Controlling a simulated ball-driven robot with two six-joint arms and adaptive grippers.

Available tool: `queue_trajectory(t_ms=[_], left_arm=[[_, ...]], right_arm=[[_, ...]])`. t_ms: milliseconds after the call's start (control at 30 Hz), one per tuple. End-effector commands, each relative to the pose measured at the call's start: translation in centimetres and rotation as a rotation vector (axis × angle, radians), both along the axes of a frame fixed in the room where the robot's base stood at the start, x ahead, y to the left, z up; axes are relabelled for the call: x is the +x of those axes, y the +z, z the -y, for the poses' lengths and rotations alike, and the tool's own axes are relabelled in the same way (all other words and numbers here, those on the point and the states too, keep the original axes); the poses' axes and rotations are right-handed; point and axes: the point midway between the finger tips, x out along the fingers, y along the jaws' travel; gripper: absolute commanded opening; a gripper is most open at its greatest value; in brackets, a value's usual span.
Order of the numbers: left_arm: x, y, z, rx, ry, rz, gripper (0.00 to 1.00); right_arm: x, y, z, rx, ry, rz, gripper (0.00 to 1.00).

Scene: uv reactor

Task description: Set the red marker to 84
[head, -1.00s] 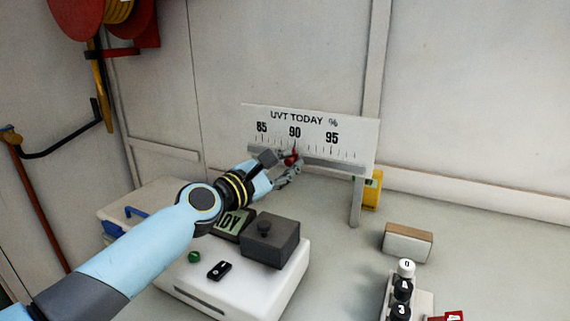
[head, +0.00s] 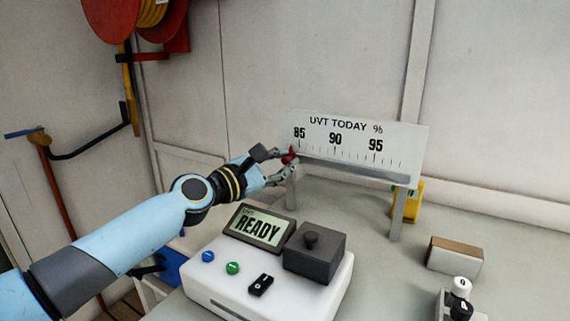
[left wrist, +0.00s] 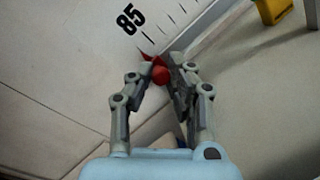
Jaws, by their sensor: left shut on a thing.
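The scale board (head: 352,147) reads "UVT TODAY %" with the numbers 85, 90 and 95. The red marker (head: 289,158) sits at the board's lower left end, its tip slightly left of the 85 label. In the left wrist view the red marker (left wrist: 159,73) shows between my fingertips, its tip beside the short ticks near 85; I cannot read the exact tick. My left gripper (head: 283,162) is shut on the marker, and it also shows in the left wrist view (left wrist: 162,72). My right gripper is not in view.
A brown-topped block (head: 455,257) and a yellow object (head: 408,202) are at right. A red hose reel (head: 125,15) hangs at upper left.

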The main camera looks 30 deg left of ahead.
Motion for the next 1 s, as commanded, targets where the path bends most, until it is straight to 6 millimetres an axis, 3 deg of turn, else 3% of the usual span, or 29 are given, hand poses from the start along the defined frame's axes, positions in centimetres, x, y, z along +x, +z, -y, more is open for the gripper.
queue_trajectory(t_ms=[67, 100, 267, 533, 667, 1000], left_arm=[[-0.1, -0.3, -0.1, 0.001, 0.002, -0.005, 0.0], [-0.1, -0.3, -0.1, 0.001, 0.002, -0.005, 0.18], [0.0, -0.2, -0.1, 0.002, 0.002, -0.003, 0.39], [-0.1, -0.1, -0.1, 0.001, 0.001, -0.001, 0.4], [-1.0, -0.1, -0.3, 0.005, 0.001, -0.003, 0.4], [-8.2, -0.3, -1.5, 0.006, -0.001, -0.007, 0.4]], right_arm=[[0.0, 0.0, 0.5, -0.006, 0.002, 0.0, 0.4], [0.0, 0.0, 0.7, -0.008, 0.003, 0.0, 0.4], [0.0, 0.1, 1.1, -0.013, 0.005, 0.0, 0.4], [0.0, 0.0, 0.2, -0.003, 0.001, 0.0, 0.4], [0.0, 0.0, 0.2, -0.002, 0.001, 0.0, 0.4], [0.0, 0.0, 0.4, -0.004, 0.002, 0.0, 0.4]])
